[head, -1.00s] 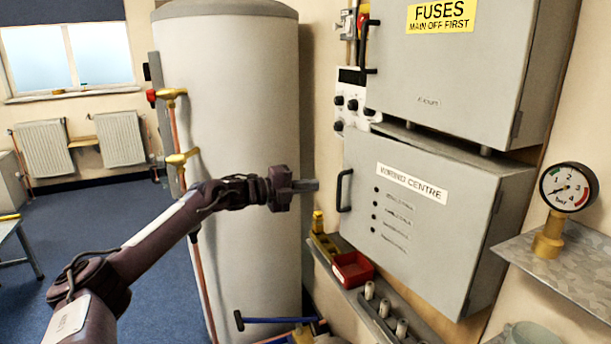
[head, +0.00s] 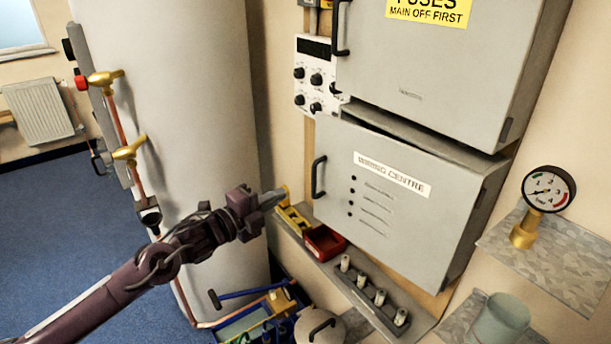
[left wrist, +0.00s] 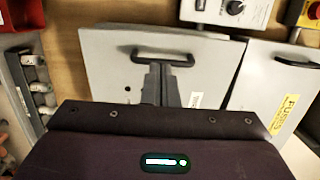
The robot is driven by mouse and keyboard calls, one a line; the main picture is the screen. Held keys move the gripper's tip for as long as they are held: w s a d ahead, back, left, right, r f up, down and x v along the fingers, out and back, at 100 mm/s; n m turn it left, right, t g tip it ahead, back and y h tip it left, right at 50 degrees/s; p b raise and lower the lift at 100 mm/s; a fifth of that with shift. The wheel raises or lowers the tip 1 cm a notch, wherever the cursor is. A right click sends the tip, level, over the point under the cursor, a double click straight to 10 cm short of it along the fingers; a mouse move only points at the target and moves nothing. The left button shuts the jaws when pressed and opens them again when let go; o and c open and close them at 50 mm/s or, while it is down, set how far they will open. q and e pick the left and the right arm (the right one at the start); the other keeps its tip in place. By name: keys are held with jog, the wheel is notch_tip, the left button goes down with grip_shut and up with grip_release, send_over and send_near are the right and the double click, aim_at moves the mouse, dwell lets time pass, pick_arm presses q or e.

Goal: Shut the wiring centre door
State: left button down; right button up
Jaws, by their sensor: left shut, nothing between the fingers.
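The wiring centre door (head: 400,215) is a grey panel with a white label and a black handle (head: 318,177) at its left edge. My left gripper (head: 276,197) is shut and empty, left of and slightly below the handle in the head view. In the left wrist view the gripper (left wrist: 160,72) overlaps the handle's line of sight; contact cannot be told. My right gripper is not in view.
The grey fuses cabinet (head: 430,65) is above. A shelf below holds a red bin (head: 324,242) and several small cylinders. A gauge (head: 548,188) stands at right. The big tank (head: 185,90) is at left, with a blue tool crate (head: 250,320) low down.

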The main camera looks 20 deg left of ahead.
pick_arm(q)
jog(key=p+x, duration=0.3)
jog(key=x, duration=0.7)
jog(key=shift+w, duration=0.2)
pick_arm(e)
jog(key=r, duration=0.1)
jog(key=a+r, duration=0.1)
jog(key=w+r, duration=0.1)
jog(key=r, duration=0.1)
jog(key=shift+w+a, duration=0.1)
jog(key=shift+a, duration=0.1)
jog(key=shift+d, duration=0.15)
pick_arm(q)
jog(key=shift+f, duration=0.1)
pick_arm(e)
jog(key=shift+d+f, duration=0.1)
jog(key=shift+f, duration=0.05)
